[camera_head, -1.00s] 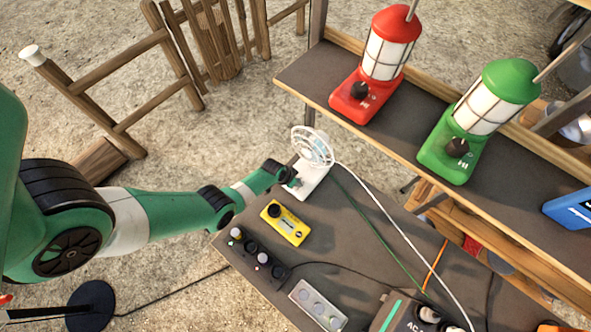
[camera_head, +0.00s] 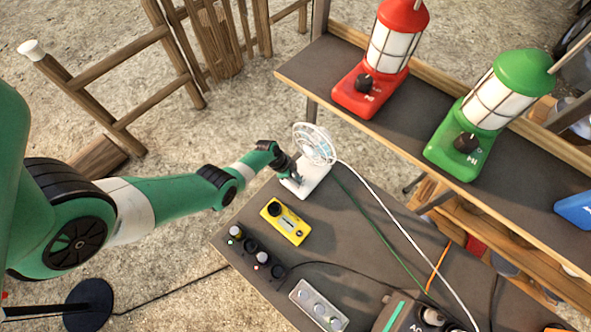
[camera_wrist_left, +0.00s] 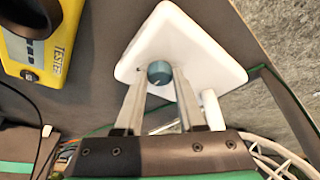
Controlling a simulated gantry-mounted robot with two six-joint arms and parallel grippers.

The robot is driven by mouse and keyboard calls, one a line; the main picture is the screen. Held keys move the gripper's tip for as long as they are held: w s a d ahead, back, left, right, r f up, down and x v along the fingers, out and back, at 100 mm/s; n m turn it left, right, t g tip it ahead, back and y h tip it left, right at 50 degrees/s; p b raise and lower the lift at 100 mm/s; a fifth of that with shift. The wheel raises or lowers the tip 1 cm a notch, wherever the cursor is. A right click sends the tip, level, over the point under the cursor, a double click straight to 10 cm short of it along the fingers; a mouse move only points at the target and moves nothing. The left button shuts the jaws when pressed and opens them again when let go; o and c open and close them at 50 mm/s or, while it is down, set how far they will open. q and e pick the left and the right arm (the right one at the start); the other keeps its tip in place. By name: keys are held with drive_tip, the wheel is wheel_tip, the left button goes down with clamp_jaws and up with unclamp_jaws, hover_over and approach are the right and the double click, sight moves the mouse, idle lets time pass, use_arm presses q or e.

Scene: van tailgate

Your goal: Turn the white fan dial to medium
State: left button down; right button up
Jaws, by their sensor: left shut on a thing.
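The white fan (camera_head: 314,146) stands at the far left corner of the grey table in the head view. Its white base (camera_wrist_left: 180,45) fills the upper middle of the left wrist view. The fan dial (camera_wrist_left: 159,73) is a blue-grey knob on that base, with a pale mark on its face. My left gripper (camera_head: 291,176) is at the fan base, and its two fingers close around the dial in the left wrist view (camera_wrist_left: 160,92). The dial's setting marks are too small to read. My right gripper is in neither view.
A yellow tester (camera_head: 286,222) lies on the table near the fan. Black knobs, a grey switch box (camera_head: 318,306) and several cables are nearer. Red (camera_head: 380,62) and green (camera_head: 487,118) lanterns stand on the shelf (camera_head: 415,125) at the right.

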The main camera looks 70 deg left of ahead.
use_arm(q)
drive_tip(key=shift+f, duration=0.1)
idle(0.3)
drive_tip(key=c, duration=0.5)
unclamp_jaws()
drive_tip(key=p+v, duration=1.1)
drive_tip(key=p, duration=0.1)
drive_tip(key=shift+s+a+r, duration=0.1)
drive_tip(key=shift+r, duration=0.3)
